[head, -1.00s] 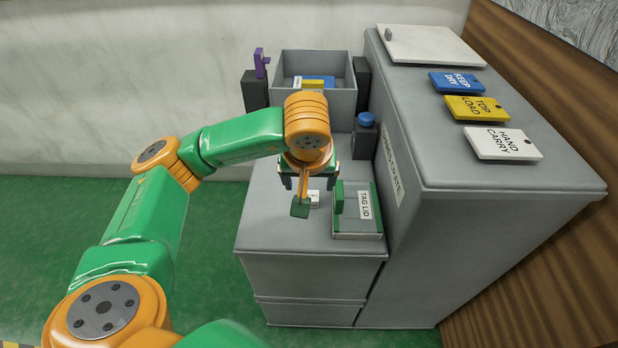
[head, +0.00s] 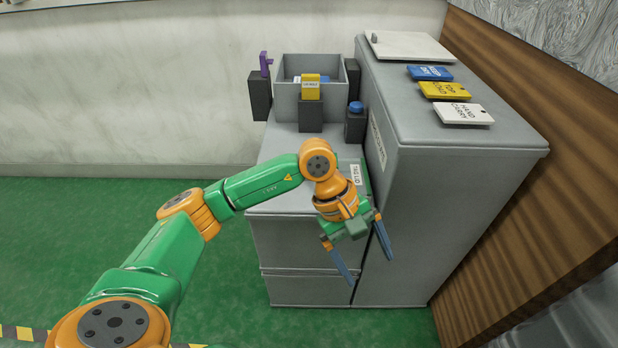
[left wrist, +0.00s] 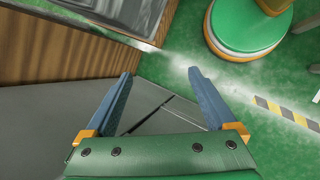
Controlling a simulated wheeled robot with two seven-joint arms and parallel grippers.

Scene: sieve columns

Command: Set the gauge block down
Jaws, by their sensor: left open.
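My left gripper (head: 371,271) is open, with its two blue fingers spread and nothing between them. It hangs in front of the low grey cabinet's front edge, pointing down. In the left wrist view the open fingers (left wrist: 160,74) are also empty. A yellow block (head: 311,88) with a small label I cannot read stands upright on a dark post, in front of the grey bin and well behind the gripper. I cannot tell for sure that it is the gauge block. My right gripper is not in view.
The grey bin (head: 285,102) holds blue and other pieces. Dark posts beside it carry a purple piece (head: 265,62) and a blue cap (head: 356,107). The TAG LID box (head: 356,174) is partly behind my arm. The tall grey cabinet (head: 450,185) bounds the right side.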

